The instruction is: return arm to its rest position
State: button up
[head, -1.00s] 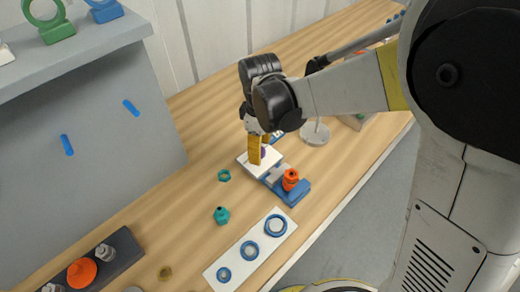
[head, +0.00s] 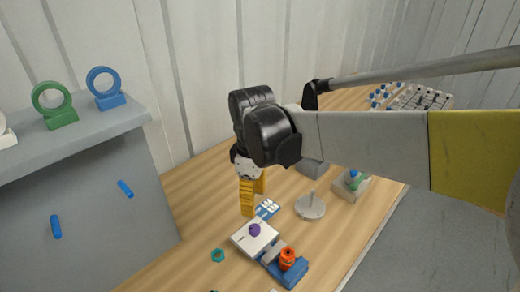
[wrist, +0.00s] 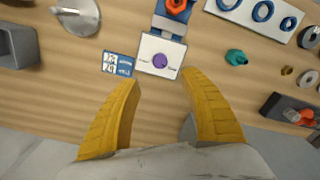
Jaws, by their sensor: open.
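My gripper (head: 253,195) has yellow fingers and hangs above the wooden bench, beyond a white plate (head: 247,240) with a purple knob (head: 255,230) on it. In the wrist view, my gripper (wrist: 160,95) has its fingers spread wide with nothing between them. The white plate (wrist: 150,60) and its purple knob (wrist: 160,60) lie ahead of the fingertips, apart from them. My arm reaches in from the right in the head view.
A blue block with an orange knob (head: 287,259) adjoins the plate. A blue-white card (head: 267,209), a grey round stand (head: 310,206) and a teal ring (head: 217,255) lie nearby. A grey cabinet (head: 85,200) carrying upright rings stands left. A rack (head: 410,97) stands far right.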

jog(key=s+d+r+m+t, duration=0.1)
jog(key=s+d+m+t, duration=0.1)
jog(key=d+m, duration=0.3)
jog(key=s+d+m+t, duration=0.2)
jog(key=s+d+m, duration=0.3)
jog(key=d, duration=0.5)
jog(key=s+d+r+m+t, duration=0.1)
jog(key=s+d+m+t, duration=0.2)
jog(key=d+m, duration=0.2)
jog(key=d, duration=0.2)
jog(key=shift+s+d+r, duration=0.3)
jog(key=shift+s+r, duration=0.05)
